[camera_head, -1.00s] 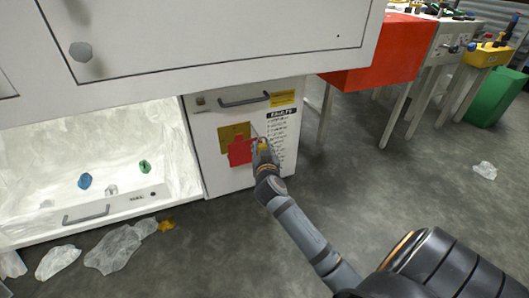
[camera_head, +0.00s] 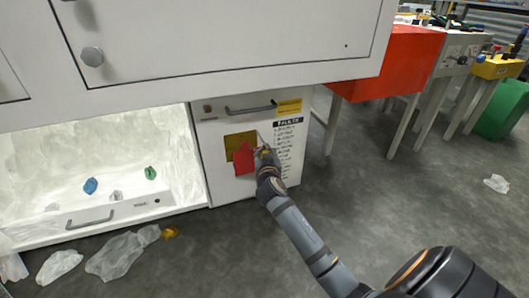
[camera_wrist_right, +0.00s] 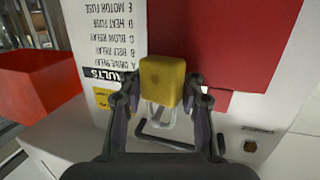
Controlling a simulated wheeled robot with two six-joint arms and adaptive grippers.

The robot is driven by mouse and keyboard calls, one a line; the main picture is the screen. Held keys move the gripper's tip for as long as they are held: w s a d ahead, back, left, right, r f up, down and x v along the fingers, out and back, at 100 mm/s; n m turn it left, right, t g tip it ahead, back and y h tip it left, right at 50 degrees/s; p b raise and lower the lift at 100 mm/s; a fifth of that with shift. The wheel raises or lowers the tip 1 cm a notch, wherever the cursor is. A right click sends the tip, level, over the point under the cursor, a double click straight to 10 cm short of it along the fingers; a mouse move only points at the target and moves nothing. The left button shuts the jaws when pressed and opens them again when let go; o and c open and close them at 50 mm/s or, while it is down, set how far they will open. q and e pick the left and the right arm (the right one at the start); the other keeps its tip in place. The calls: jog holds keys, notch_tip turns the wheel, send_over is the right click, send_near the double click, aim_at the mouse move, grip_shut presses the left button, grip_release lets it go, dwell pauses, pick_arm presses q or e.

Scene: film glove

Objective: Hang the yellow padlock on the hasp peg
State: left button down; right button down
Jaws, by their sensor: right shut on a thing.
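The yellow padlock (camera_wrist_right: 163,80) is between the fingers of my right gripper (camera_wrist_right: 163,103), which is shut on it. Its pale shackle (camera_wrist_right: 160,117) shows on the side toward my palm in the right wrist view. In the head view my right gripper (camera_head: 265,154) is in front of the white cabinet door, at the right edge of a red plate (camera_head: 244,159). The padlock (camera_head: 265,152) is small there and partly covered by the fingers. I cannot make out the hasp peg in either view. My left gripper is not in view.
The white cabinet door (camera_head: 214,170) has a dark handle (camera_head: 252,109), a yellow-brown plate (camera_head: 238,140) and a fault list (camera_head: 287,150). A bright open bay (camera_head: 110,140) is left of it. Clear plastic sheets (camera_head: 122,252) lie on the floor.

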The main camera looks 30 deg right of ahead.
jog(key=c, duration=0.8)
grip_release()
jog(key=shift+a, duration=0.1)
jog(key=shift+s, duration=0.1)
jog(key=shift+s+a, duration=0.15)
jog(key=shift+s, duration=0.1)
jog(key=v, duration=1.1)
jog(key=shift+s+a, duration=0.1)
jog(key=shift+s, duration=0.1)
